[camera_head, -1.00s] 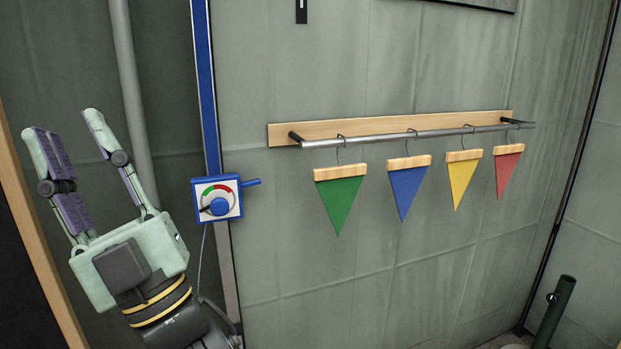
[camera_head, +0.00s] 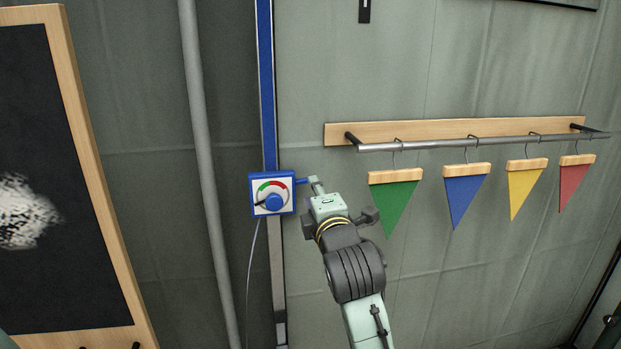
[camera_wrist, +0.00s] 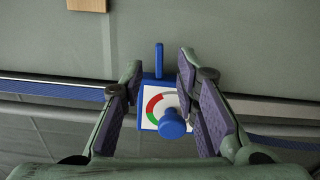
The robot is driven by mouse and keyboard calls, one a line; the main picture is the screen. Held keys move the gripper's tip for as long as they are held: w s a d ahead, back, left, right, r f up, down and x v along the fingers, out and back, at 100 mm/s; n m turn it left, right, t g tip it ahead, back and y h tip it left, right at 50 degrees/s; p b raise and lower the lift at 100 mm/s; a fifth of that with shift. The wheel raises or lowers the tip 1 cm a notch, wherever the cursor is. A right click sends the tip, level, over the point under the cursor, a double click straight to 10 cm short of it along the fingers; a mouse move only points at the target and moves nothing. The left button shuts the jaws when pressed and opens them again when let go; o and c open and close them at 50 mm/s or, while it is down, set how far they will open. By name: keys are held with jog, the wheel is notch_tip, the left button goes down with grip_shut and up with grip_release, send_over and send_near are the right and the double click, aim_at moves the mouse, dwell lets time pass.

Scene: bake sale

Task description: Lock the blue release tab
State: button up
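A small blue box (camera_head: 252,181) with a white face, a red and green arc and a round blue knob (camera_head: 273,202) is mounted on a blue upright strip. A dark pointer sticks out to the left of the knob. The blue tab (camera_head: 303,181) projects from the box's right side; in the wrist view the tab (camera_wrist: 159,58) points up. My gripper (camera_wrist: 160,64) is open, with a finger on each side of the tab and box and gaps visible beside the tab. In the head view my gripper (camera_head: 314,186) is at the tab's outer end and hides part of it.
A wooden rail (camera_head: 450,130) with a metal bar (camera_head: 480,143) carries hanging pennants; the green pennant (camera_head: 390,208) is just right of my gripper. A grey pipe (camera_head: 200,150) and a wood-framed chalkboard (camera_head: 60,290) stand to the left. A cable hangs below the box.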

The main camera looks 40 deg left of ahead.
aim_at(305, 181)
jog(key=shift+p+x, duration=0.65)
jog(key=shift+x, duration=2.15)
jog(key=shift+c, duration=0.4)
grip_shut()
